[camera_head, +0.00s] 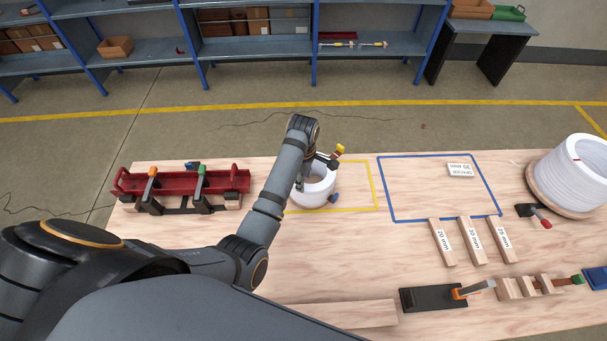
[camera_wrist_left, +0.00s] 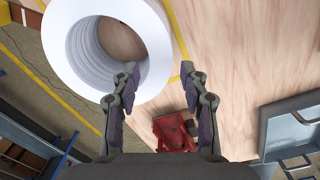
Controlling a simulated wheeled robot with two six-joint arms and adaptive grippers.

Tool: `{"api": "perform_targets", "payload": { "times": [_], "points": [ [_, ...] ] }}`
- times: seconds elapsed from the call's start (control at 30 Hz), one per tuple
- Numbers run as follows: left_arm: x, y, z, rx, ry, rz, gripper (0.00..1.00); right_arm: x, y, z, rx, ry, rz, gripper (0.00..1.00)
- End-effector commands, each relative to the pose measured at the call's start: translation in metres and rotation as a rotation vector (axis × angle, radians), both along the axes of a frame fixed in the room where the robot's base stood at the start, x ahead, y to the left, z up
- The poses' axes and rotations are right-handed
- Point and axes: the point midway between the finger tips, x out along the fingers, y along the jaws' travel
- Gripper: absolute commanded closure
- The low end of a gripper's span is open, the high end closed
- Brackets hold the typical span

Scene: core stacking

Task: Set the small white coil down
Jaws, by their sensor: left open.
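The small white coil (camera_head: 315,198) sits on the wooden table at the yellow outline (camera_head: 374,190), its hole facing up. My left gripper (camera_head: 317,170) is at the top of the coil, and my arm hides part of its left side. In the left wrist view the coil (camera_wrist_left: 78,42) fills the upper left. The fingers of my left gripper (camera_wrist_left: 160,74) are apart there: one overlaps the coil's ring and hole, the other is outside its rim. Whether either finger touches the coil, I cannot tell. My right gripper is not in view.
A large white coil (camera_head: 575,170) stands at the far right. A red tray (camera_head: 185,180) lies at left. A blue outline (camera_head: 390,202) holds a small labelled block (camera_head: 460,170). Labelled wooden spacers (camera_head: 472,240) and a black clamp (camera_head: 433,299) lie in front. A yellow-tipped tool (camera_head: 340,150) is behind the coil.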

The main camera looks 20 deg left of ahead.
Motion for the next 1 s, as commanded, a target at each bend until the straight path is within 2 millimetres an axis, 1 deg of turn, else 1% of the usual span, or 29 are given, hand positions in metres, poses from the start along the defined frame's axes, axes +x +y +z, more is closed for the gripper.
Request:
{"api": "perform_targets", "payload": {
  "times": [0.03,0.1,0.23,0.77,0.87,0.93,0.97,1.0],
  "points": [
    [0.001,0.000,0.009,-0.001,-0.004,0.000,0.56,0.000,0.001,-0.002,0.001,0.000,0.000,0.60],
    [0.001,-0.001,0.020,-0.001,-0.004,0.000,0.56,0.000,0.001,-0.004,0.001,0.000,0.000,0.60],
    [0.000,0.000,0.031,-0.001,-0.001,-0.001,0.56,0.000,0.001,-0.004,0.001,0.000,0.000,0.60],
    [-0.001,0.000,0.033,-0.001,0.001,-0.001,0.56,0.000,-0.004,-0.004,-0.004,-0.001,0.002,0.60],
    [-0.001,0.000,0.043,-0.001,0.000,0.000,0.56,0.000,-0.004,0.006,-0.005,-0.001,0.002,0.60],
    [0.000,0.000,0.061,-0.001,0.000,0.000,0.56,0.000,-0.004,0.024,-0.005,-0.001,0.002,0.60],
    [-0.001,0.000,0.066,-0.001,0.000,0.000,0.56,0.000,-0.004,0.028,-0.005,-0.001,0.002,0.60],
    [-0.001,0.000,0.076,-0.001,0.000,0.000,0.56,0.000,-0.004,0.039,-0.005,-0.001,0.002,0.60]
  ]
}}
